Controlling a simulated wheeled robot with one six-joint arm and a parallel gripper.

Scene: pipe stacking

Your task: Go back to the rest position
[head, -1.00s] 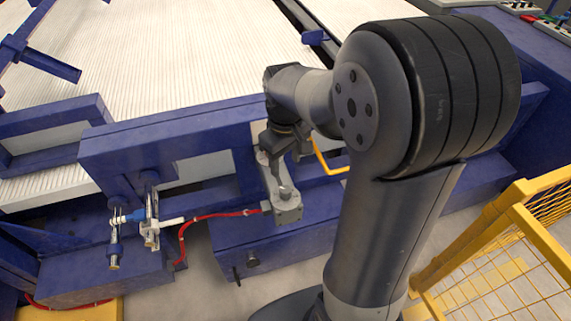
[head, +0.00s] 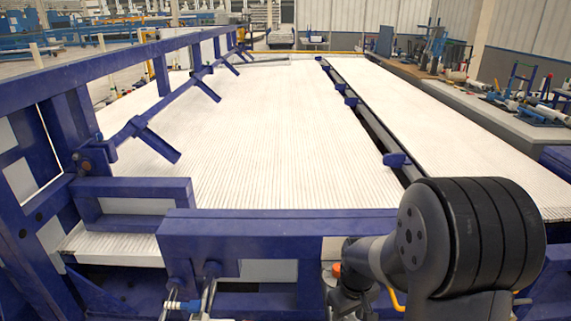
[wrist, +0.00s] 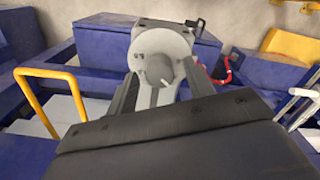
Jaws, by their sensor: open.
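My gripper (wrist: 159,74) shows in the wrist view with its two dark fingers spread apart and nothing held between them. A grey rounded fitting (wrist: 160,52) with a short knob lies beyond and between the fingers; I cannot tell how far the fingers are from it. In the head view my arm is at the lower right, bent down at the blue frame's near side. The gripper end there is cut off by the bottom edge. The pipes (head: 250,150) lie as a wide, flat white layer across the bed.
A blue frame beam (head: 235,230) runs along the near side, with a tall blue rail (head: 90,68) at left. A yellow handle (wrist: 50,73) is left of the gripper in the wrist view. A red hose (wrist: 222,72) is at right. A workbench (head: 490,118) stands at right.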

